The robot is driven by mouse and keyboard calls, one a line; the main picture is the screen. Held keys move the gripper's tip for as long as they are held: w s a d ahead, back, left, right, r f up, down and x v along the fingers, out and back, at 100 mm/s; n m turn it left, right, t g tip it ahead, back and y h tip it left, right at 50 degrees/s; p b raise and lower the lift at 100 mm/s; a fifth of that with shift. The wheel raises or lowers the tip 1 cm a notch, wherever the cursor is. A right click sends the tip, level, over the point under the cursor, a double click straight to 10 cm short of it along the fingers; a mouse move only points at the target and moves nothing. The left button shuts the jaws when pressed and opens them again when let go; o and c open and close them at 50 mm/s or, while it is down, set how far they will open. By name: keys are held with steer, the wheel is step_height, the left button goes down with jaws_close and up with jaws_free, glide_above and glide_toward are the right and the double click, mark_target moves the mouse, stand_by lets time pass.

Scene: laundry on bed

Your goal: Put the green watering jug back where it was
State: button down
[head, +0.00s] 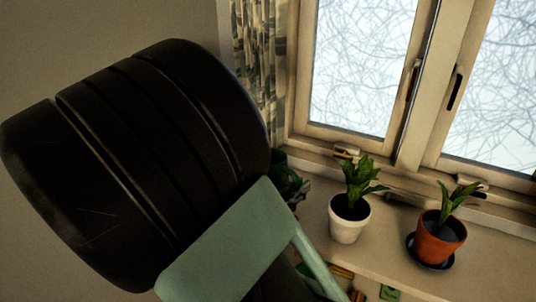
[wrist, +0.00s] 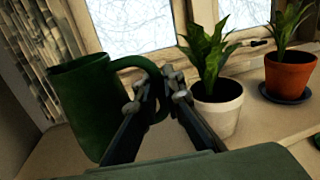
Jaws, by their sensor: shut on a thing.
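The green watering jug (wrist: 85,105) is at the left of the wrist view, dark green with a loop handle on its right side. My gripper (wrist: 157,92) is shut on the handle, its two fingers close on either side of it. The jug looks nearly upright over the pale window sill (wrist: 60,158); I cannot tell whether its base touches the sill. In the head view my arm hides most of that spot, and only a dark green patch shows beside it, too covered to name surely.
A white pot with a leafy plant (head: 348,222) stands right of my gripper, close to the fingers in the wrist view. A terracotta pot (head: 438,242) on a dark saucer stands farther right. The window (head: 365,70) is behind, with a patterned curtain (head: 262,60) at left.

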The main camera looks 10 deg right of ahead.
steer(key=shift+w+d+f+b, duration=0.2)
steer(key=shift+w+f+b, duration=0.2)
steer(key=shift+w+f, duration=0.9)
steer(key=shift+w+d+f+b, duration=0.3)
steer(key=shift+w+f, duration=0.45)
steer(key=shift+f, duration=1.1)
steer(key=shift+w+d+f+b, duration=0.1)
steer(key=shift+w+f+b, duration=0.35)
steer(key=shift+w+f, duration=0.85)
steer(key=shift+s+f, duration=0.3)
steer(key=c, duration=2.5)
jaws_free()
steer(key=shift+f, duration=0.15)
steer(key=o, duration=0.4)
